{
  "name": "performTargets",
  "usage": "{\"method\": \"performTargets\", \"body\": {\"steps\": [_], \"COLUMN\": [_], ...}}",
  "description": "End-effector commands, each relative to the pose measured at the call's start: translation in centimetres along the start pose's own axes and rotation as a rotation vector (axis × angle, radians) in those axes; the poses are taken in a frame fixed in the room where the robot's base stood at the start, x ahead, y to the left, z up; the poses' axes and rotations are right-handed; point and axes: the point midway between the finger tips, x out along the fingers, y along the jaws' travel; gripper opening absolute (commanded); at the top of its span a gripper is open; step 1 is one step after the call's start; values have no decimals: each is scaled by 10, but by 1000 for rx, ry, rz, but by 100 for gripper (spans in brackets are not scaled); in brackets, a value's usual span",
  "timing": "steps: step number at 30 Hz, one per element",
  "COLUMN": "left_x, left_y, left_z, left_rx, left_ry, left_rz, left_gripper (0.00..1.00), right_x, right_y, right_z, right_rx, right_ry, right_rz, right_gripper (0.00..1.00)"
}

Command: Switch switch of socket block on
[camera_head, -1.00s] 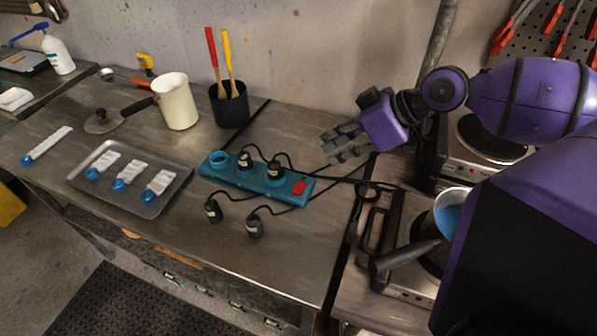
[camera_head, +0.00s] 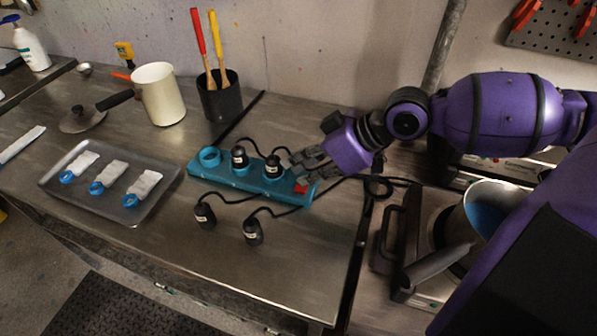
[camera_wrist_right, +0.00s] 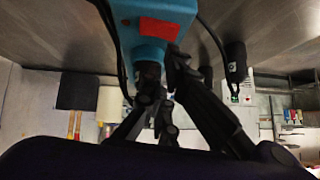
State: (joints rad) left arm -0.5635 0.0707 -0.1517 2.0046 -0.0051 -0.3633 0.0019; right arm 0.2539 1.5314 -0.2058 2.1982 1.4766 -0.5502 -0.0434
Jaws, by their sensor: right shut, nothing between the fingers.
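The teal socket block (camera_head: 227,178) lies on the metal table, with two black plugs (camera_head: 239,157) standing in it and one open round socket at its left end. Its red switch (camera_head: 301,188) is at the right end. The switch also shows in the right wrist view (camera_wrist_right: 159,29), uncovered, with the fingertips near it. My right gripper (camera_head: 296,168) is shut and empty, just above the right end of the block. I cannot tell whether it touches the block or which way the switch is set. My left gripper is out of view.
Two loose black plugs (camera_head: 251,231) lie in front of the block. A tray (camera_head: 52,184) with several blue-ended white strips is to the left. A white pot (camera_head: 161,95) and a black cup (camera_head: 222,101) with two handles stand behind. A pot sits on the hotplate (camera_head: 402,225) at right.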

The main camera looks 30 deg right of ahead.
Motion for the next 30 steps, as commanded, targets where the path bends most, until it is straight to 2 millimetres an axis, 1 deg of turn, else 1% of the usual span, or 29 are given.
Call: {"method": "performTargets", "body": {"steps": [1,6,15,18,19,24,30], "left_x": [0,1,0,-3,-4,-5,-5], "left_y": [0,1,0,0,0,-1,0], "left_z": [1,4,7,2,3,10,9], "left_rx": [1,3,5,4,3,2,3], "left_ry": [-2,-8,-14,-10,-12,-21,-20], "left_rz": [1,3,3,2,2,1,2], "left_gripper": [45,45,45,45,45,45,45], "right_x": [4,8,8,10,10,12,11], "right_y": [0,0,0,-4,-4,-3,1], "right_z": [4,7,8,10,10,12,11], "right_rx": [2,-1,0,2,0,0,2], "right_ry": [0,1,1,5,5,0,0], "right_rz": [-1,0,0,-2,0,0,1], "right_gripper": [0,0,0,0,0,0,0]}}
